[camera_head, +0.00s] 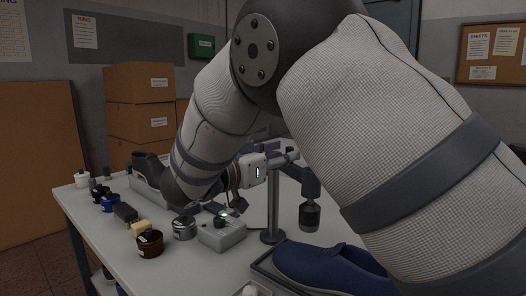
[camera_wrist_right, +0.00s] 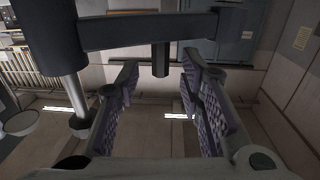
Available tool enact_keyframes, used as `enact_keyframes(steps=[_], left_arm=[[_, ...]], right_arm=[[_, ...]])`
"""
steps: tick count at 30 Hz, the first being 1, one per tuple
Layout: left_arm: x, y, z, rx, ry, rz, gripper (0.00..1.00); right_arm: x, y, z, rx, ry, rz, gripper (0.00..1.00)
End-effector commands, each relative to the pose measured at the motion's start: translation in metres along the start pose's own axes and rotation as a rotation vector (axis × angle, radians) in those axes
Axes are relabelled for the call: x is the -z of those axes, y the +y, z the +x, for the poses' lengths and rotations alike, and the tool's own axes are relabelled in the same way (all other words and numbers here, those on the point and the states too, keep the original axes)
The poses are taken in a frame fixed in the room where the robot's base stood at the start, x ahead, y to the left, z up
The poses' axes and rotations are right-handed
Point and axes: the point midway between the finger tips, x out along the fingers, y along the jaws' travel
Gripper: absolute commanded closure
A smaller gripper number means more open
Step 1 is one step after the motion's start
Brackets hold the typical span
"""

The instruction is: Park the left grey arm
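A grey arm (camera_head: 297,172) sits on a dark post (camera_head: 272,208) on the workbench, with a dark cylinder (camera_head: 310,216) hanging at its near end. My right gripper (camera_head: 288,156) reaches in from the left side of the post, level with the top of this arm. In the wrist view the grey arm (camera_wrist_right: 150,30) crosses above the fingers, and a short peg hangs from it. My right gripper (camera_wrist_right: 160,85) is open there, its purple ribbed pads wide apart. The peg shows in the gap between the fingertips; I cannot tell whether it is between or beyond them. My left gripper is not in view.
A blue shoe (camera_head: 330,268) lies in a dark tray (camera_head: 262,268) at the front. A grey box (camera_head: 222,236), tins (camera_head: 150,243) and small bottles stand left of the post on the white bench (camera_head: 205,275). Cardboard boxes (camera_head: 140,82) stack behind. My right arm hides much of the bench's right side.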

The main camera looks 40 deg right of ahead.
Motion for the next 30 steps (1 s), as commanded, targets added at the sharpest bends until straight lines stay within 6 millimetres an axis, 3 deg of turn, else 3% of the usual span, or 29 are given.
enact_keyframes(steps=[6,14,15,19,20,30], left_arm=[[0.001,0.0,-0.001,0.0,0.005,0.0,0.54],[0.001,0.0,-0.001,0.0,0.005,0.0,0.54],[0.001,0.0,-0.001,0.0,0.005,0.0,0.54],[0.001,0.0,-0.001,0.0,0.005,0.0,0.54],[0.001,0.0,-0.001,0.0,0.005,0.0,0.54],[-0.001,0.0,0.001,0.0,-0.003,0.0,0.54]], right_arm=[[0.0,0.0,0.03,-0.001,-0.001,0.001,0.65],[0.0,0.0,0.034,0.001,0.0,0.0,0.65],[0.0,0.0,0.034,0.0,0.0,0.0,0.68],[0.0,0.0,0.033,0.0,0.0,0.0,0.97],[0.0,0.0,0.033,0.0,0.0,0.0,1.0],[-0.002,-0.003,0.034,-0.001,-0.001,-0.001,1.0]])
